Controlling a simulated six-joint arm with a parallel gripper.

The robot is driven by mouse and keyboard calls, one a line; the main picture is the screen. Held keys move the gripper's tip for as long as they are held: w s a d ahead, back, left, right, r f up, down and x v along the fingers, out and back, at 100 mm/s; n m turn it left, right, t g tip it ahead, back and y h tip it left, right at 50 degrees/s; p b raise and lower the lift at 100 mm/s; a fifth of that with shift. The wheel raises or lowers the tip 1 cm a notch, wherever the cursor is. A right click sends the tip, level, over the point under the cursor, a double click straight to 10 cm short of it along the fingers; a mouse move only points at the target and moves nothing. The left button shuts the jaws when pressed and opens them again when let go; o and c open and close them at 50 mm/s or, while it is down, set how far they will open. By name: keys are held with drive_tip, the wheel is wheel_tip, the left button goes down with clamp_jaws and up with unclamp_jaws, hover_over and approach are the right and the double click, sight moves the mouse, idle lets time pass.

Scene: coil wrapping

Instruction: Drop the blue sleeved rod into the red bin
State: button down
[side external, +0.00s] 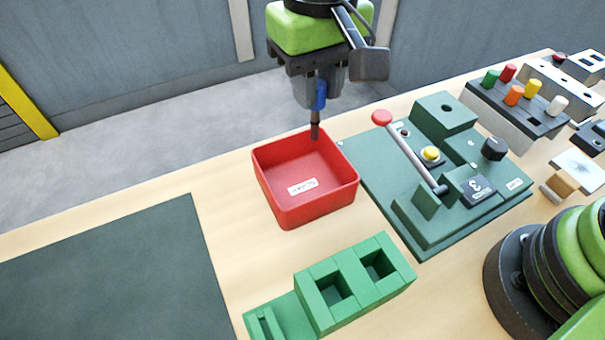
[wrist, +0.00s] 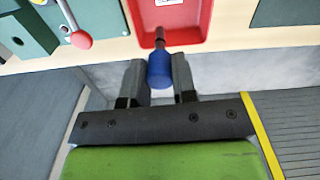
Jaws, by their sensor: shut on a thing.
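The blue sleeved rod (side external: 320,97) hangs upright from my gripper (side external: 318,88), its dark tip pointing down. In the side external view the tip shows in front of the far rim of the red bin (side external: 270,180). In the wrist view the rod's blue sleeve (wrist: 160,70) sits between the two fingers of my gripper (wrist: 160,80), and its tip reaches over the near edge of the red bin (wrist: 190,38). The gripper is shut on the rod. The bin stands on the table and holds only a white label on its floor.
A green fixture with a red-knobbed lever (side external: 382,118) stands right of the bin. A green slotted block (side external: 325,290) lies in front. A rack of coloured pegs (side external: 515,105) is at the far right. A dark mat (side external: 110,275) covers the left.

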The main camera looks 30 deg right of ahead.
sight(315, 138)
drive_tip(key=shift+f, duration=2.4)
drive_tip(key=c, duration=0.8)
unclamp_jaws()
drive_tip(key=shift+c, duration=0.2)
wheel_tip(315, 138, up, 9)
drive_tip(key=shift+r, duration=0.45)
